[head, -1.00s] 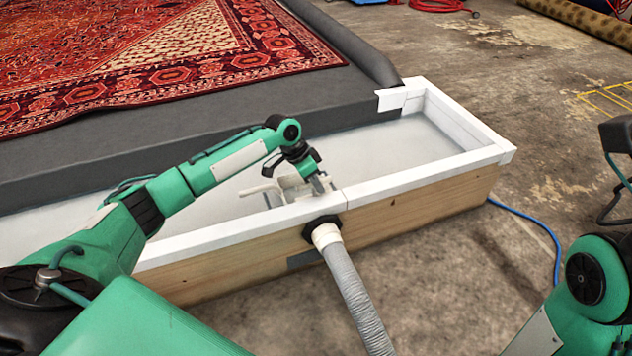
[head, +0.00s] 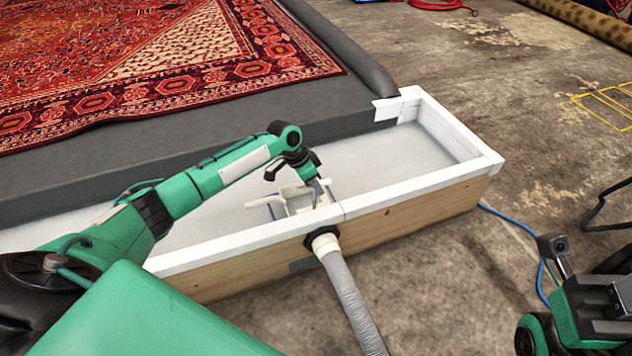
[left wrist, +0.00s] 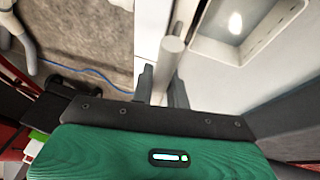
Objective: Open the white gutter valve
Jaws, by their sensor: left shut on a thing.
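The white valve (head: 300,199) sits inside the white gutter (head: 400,187) by its front wall, just behind the hose outlet. My left gripper (head: 322,190) reaches down over the right side of the valve. In the left wrist view its two fingers (left wrist: 163,88) are shut on a pale round bar, the valve handle (left wrist: 170,52). The fingertips are small in the head view, and the handle is partly hidden there. My right arm shows at the lower right of the head view, but its fingertips cannot be made out.
A grey hose (head: 350,295) runs from the black outlet fitting (head: 321,234) on the wooden front. A patterned red rug (head: 170,60) lies on the grey bed behind the gutter. A blue hose (head: 541,272) lies on the floor at right. Open concrete lies right of the gutter.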

